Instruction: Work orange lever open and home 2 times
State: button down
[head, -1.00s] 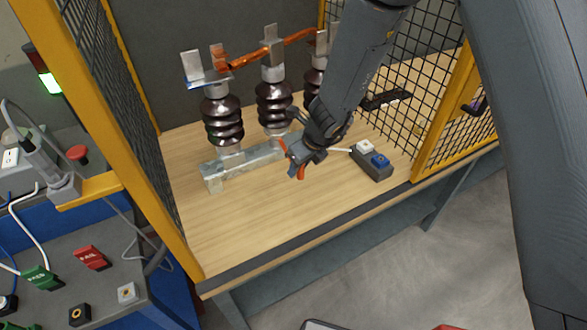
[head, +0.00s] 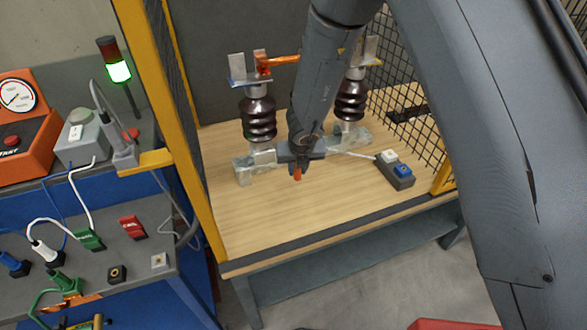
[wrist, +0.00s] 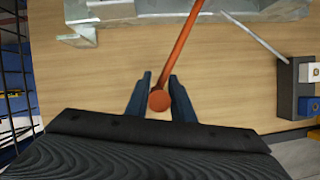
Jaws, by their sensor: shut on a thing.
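The orange lever (wrist: 181,48) runs from the grey metal base (wrist: 225,30) at the top of the wrist view down to a round orange knob (wrist: 159,101). My gripper (wrist: 161,90) is shut on the lever, with one dark finger on each side near the knob. In the head view only the orange lever's tip (head: 297,175) shows below my gripper (head: 298,160). My arm and gripper hide the rest of the lever and the middle insulator there.
Dark ribbed insulators (head: 258,119) stand on the base, joined by copper-coloured bars. A box with a white and a blue button (head: 395,170) lies to the right. Yellow-framed mesh encloses the sides. The wooden bench front (head: 310,215) is clear.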

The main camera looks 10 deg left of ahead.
jog(key=shift+s+a+f, duration=0.2)
jog(key=shift+a, duration=0.15)
jog(key=c, duration=1.6)
grip_release()
jog(key=shift+a, duration=0.2)
jog(key=shift+w+d, duration=0.1)
jog(key=shift+d, duration=0.05)
jog(key=shift+w+d+r, duration=0.1)
jog(key=shift+p+v, duration=2.05)
jog(key=shift+v, duration=1.85)
